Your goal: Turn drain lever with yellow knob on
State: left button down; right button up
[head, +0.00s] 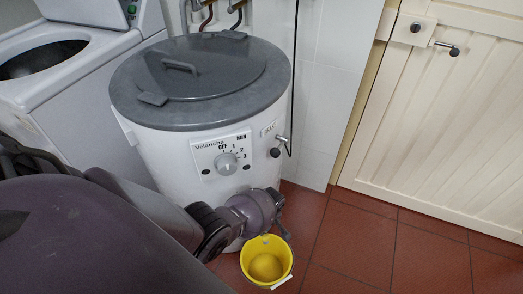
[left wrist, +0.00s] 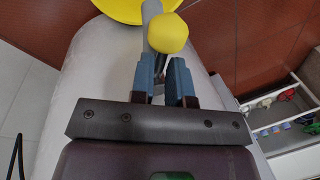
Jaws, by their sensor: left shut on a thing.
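In the left wrist view, the yellow knob (left wrist: 167,34) sits at the end of the grey drain lever, near a grey pipe (left wrist: 151,12). My left gripper (left wrist: 161,72) has its blue fingers closed on the lever just below the knob. In the head view, my left arm reaches down to the lower front of the white washer drum (head: 165,155), and my wrist hides the lever, the knob and the fingertips. A yellow bucket (head: 266,262) stands on the floor under that spot; its edge also shows in the left wrist view (left wrist: 118,8). My right gripper is not in view.
The drum has a grey lid (head: 205,70) and a control dial (head: 226,163). A white machine (head: 75,75) stands at the left. A cream door (head: 440,120) is at the right. Red floor tiles (head: 350,235) are clear between drum and door. A drawer with small items (left wrist: 280,115) shows in the left wrist view.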

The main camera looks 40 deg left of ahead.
pick_arm(q)
jog(key=shift+w+d+n, duration=0.1)
jog(key=shift+w+n, duration=0.1)
jog(key=shift+n, duration=0.2)
jog(key=c, duration=1.2)
grip_release()
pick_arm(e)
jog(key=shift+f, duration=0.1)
pick_arm(q)
jog(key=shift+r, duration=0.1)
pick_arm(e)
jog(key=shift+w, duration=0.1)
pick_arm(q)
jog(key=r+p, duration=0.1)
jog(key=r, duration=0.2)
jog(key=w+r+p, duration=0.1)
jog(key=r+p, duration=0.1)
jog(key=r, duration=0.2)
jog(key=w+r+p, duration=0.1)
jog(key=r+p, duration=0.1)
jog(key=r, duration=0.1)
jog(key=shift+d+r, duration=0.2)
jog(key=shift+d, duration=0.15)
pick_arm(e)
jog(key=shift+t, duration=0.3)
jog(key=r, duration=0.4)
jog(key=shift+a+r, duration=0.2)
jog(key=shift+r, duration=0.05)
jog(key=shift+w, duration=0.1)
